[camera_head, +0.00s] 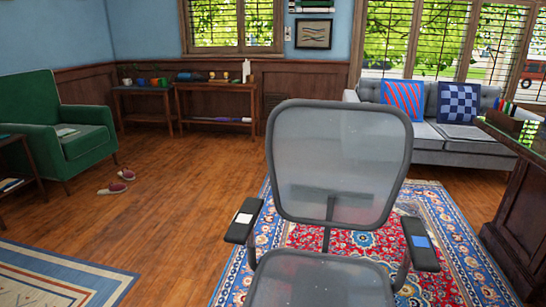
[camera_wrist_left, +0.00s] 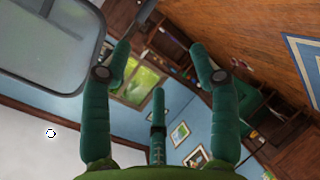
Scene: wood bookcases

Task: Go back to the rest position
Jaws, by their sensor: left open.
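My left gripper (camera_wrist_left: 158,62) shows in the left wrist view, with green fingers spread apart and nothing between them. The wrist picture is tilted, with the room's wall and ceiling seen past the fingers. Neither gripper shows in the head view. My right gripper is not seen in any view.
A grey mesh office chair (camera_head: 338,165) stands close in front on a patterned rug (camera_head: 452,235); its back also shows in the left wrist view (camera_wrist_left: 45,45). A dark desk (camera_head: 520,205) is at right, a green armchair (camera_head: 85,140) at left. Wood floor (camera_head: 185,200) is open left of the chair.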

